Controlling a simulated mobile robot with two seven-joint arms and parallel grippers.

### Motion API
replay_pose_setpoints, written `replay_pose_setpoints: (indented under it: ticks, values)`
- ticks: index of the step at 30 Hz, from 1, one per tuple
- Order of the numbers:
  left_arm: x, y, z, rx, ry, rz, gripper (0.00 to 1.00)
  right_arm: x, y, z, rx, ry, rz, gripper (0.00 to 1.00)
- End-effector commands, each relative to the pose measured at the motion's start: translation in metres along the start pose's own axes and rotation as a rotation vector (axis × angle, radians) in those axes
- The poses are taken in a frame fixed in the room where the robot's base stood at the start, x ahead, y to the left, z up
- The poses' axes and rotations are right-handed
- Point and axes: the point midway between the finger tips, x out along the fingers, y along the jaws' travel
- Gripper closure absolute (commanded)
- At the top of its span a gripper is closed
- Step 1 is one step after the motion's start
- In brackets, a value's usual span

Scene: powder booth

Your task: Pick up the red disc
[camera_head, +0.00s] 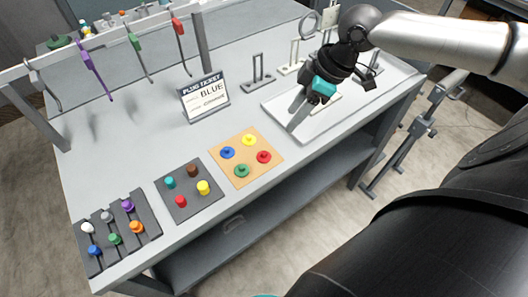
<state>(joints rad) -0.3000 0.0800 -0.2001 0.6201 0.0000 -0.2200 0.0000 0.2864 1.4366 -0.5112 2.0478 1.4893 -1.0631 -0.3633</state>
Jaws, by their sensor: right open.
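The red disc (264,157) has a small knob on top. It lies at the right corner of a square tan board (246,182), beside a green disc (241,170), a blue disc (227,152) and a yellow disc (249,140). My right gripper (296,122) is open and empty, up and to the right of the red disc and apart from it, over the edge of a white board. Nothing covers the red disc. My left gripper is not in view.
A dark tray (189,207) with coloured plugs and a slotted rack (118,250) stand left of the tan board. A ticket sign (205,98) reads BLUE. Coloured hooks hang from a rail at the back left.

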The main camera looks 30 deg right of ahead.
Motion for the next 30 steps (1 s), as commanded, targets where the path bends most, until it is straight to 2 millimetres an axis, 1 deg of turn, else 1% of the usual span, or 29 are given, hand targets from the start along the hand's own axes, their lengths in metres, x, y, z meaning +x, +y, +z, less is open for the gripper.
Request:
replay_pose_setpoints:
  ticks: [5, 12, 15, 18, 23, 30]
  values:
    - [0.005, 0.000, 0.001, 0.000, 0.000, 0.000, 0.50, 0.026, -0.002, -0.001, 0.001, 0.003, -0.006, 0.46]
    - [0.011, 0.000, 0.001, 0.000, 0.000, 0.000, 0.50, 0.070, -0.001, -0.001, 0.002, 0.003, -0.004, 0.46]
    - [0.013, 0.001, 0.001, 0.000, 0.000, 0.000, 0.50, 0.085, -0.001, 0.000, 0.001, 0.001, -0.003, 0.46]
    - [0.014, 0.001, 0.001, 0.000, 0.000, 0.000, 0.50, 0.094, -0.001, 0.000, 0.000, 0.001, -0.002, 0.46]
    - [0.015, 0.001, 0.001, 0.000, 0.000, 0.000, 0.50, 0.103, -0.002, -0.001, 0.001, 0.000, -0.003, 0.46]
    - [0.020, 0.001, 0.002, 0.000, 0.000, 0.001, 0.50, 0.138, -0.007, -0.003, 0.001, 0.001, -0.003, 0.46]
